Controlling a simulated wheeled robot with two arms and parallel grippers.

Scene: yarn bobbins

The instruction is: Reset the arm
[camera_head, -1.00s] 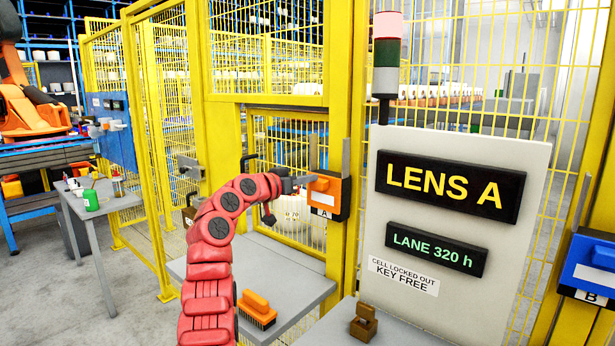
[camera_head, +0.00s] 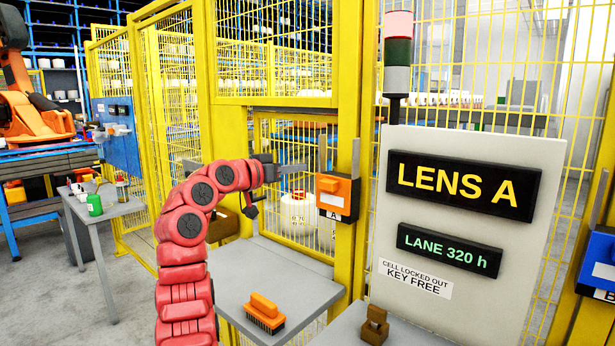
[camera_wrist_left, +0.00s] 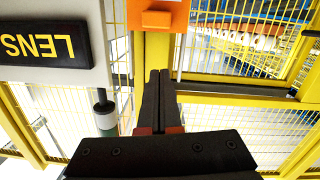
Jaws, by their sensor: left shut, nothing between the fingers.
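My left arm is red and rises from the bottom of the head view, bending right at the top. Its gripper (camera_head: 293,169) points right toward the orange box marked A (camera_head: 334,192) on the yellow post. A gap shows between the fingertips and the box. In the left wrist view the two dark fingers of the gripper (camera_wrist_left: 159,73) lie together, shut and empty. The orange part of the box (camera_wrist_left: 158,15) shows beyond the tips at the top of that view. My right gripper is in neither view.
A panel reading LENS A (camera_head: 464,187) stands to the right. A grey shelf (camera_head: 228,268) below the arm bears an orange brush (camera_head: 264,312). A small brown block (camera_head: 374,325) sits on another ledge. Yellow mesh fencing (camera_head: 172,95) stands behind. A blue box (camera_head: 600,265) is at the right edge.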

